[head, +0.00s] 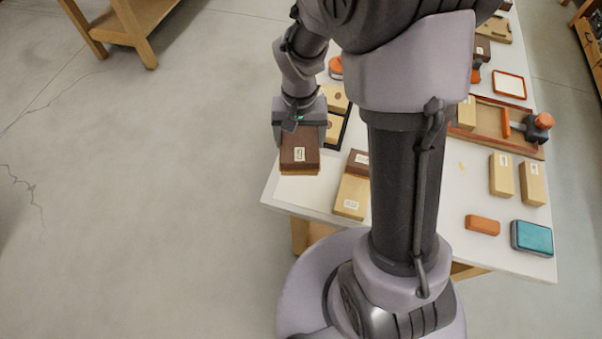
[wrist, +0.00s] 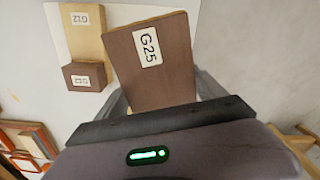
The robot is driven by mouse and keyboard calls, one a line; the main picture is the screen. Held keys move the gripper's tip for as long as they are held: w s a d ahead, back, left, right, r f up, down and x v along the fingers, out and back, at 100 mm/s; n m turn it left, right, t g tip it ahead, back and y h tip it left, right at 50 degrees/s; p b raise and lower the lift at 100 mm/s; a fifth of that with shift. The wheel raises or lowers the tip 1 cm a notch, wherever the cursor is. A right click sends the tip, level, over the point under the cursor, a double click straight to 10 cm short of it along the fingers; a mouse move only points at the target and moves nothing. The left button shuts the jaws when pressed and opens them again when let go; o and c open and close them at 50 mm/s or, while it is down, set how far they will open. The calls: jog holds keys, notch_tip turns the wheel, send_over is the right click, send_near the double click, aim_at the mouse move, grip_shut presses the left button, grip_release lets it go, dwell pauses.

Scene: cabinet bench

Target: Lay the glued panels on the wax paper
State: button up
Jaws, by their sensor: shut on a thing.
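My gripper (head: 300,138) is shut on a glued panel (head: 300,158), dark brown on top with a lighter wood layer beneath. In the wrist view this held panel (wrist: 150,65) carries the label G25 and sits slightly tilted between the fingers. It is over the left edge of the bench; its exact height cannot be told. A tan panel (wrist: 86,32) with a dark brown piece (wrist: 84,76) at one end, both labelled, lies to the left on a white sheet (wrist: 125,14), which seems to be the wax paper. The held panel hides part of this sheet.
The white bench (head: 330,210) also bears a dark-framed tray with tan blocks (head: 336,128) behind the gripper, a wooden tray (head: 485,130), an orange frame (head: 509,84), two tan blocks (head: 501,175), an orange block (head: 482,225) and a teal box (head: 532,237). My arm hides the bench's middle.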

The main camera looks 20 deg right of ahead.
jog(key=m, duration=0.1)
jog(key=s+m, duration=0.1)
jog(key=m, duration=0.1)
jog(key=shift+d+r, duration=0.1)
jog(key=shift+d, duration=0.1)
notch_tip(320, 180, down, 10)
jog(key=b, duration=0.4)
jog(key=shift+f+b, duration=0.25)
jog(key=shift+b, duration=0.05)
jog(key=o, duration=1.5)
jog(key=shift+r, duration=0.1)
jog(key=shift+r, duration=0.1)
